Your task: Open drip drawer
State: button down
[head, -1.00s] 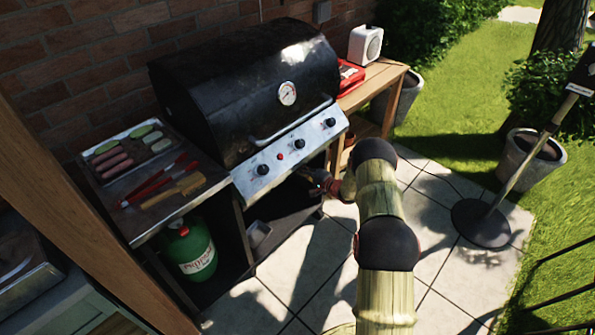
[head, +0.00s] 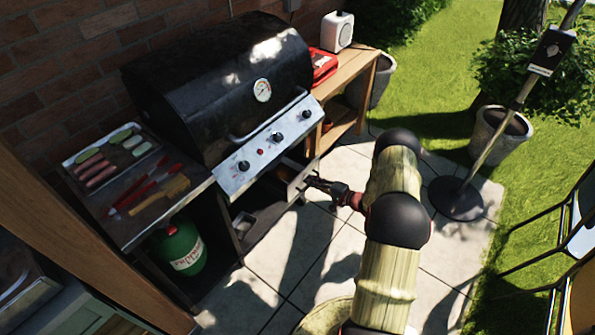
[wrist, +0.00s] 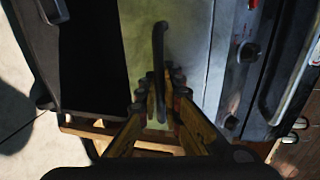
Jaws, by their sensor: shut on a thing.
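The grill's metal drip drawer (head: 297,187) sits below the control panel and stands partly pulled out in the head view. In the wrist view its pale front (wrist: 190,45) fills the middle, with a dark bar handle (wrist: 158,38) on it. My gripper (head: 309,181) is at the drawer front. In the wrist view my gripper (wrist: 161,82) is shut on the handle, with its fingers on either side. The drawer's inside is mostly hidden.
The black grill (head: 225,85) has a knobbed front panel (head: 262,150). A green gas bottle (head: 181,248) stands under the left shelf, which holds a food tray (head: 112,158) and tools. A heater stand base (head: 456,198) is at right. Paving (head: 300,245) before the grill is open.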

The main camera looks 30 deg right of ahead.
jog(key=f+p+v, duration=0.1)
jog(key=v, duration=0.6)
jog(key=shift+s+f, duration=0.35)
jog(key=shift+s, duration=0.05)
jog(key=c, duration=2.3)
grip_release()
jog(key=shift+d, duration=0.1)
jog(key=shift+r, duration=0.1)
jog(key=v, duration=1.2)
